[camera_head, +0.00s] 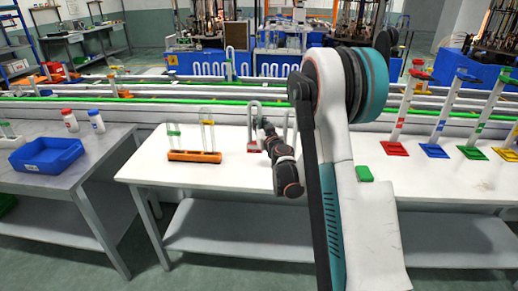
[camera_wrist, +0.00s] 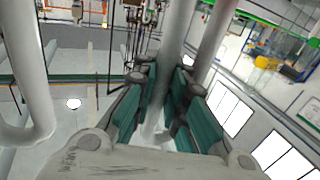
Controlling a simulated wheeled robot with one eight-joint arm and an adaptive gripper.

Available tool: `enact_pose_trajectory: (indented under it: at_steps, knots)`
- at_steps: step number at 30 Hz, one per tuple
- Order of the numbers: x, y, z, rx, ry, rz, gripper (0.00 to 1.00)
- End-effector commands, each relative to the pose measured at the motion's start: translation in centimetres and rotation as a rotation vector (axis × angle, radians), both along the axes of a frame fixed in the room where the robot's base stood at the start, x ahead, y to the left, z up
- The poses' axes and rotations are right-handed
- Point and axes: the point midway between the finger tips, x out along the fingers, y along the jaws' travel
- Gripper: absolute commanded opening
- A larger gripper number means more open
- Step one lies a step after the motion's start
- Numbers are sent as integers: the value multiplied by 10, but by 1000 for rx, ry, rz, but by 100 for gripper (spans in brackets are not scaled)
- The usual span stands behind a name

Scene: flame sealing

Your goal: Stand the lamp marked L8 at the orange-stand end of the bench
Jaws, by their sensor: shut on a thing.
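The orange stand (camera_head: 194,157) is on the left part of the white bench (camera_head: 140,172). My gripper (camera_head: 262,124) is right of the stand, shut on an upright pale glass lamp (camera_head: 254,103). In the wrist view its fingers (camera_wrist: 160,105) close around a glass tube (camera_wrist: 172,45). I cannot read an L8 mark in either view. My arm hides part of the bench.
A red base (camera_head: 252,148) sits beside the gripper, and another glass tube (camera_head: 286,125) stands close to its right. A blue tray (camera_head: 46,155) and capped bottles (camera_head: 96,121) are on the left table. Tall colour-based stands (camera_head: 395,148) line the bench's right side. The front left bench is clear.

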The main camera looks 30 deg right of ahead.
Motion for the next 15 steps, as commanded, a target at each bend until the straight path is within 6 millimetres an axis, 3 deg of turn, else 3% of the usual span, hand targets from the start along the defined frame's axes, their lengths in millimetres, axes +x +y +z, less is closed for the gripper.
enact_pose_trajectory:
  at_steps: [1, 4, 15]
  knots:
    - [0, 0, -16, 0, 0, 0, 0]
    - [0, 0, -32, 0, 0, 0, 0]
    - [0, 0, -62, 0, 0, 0, 0]
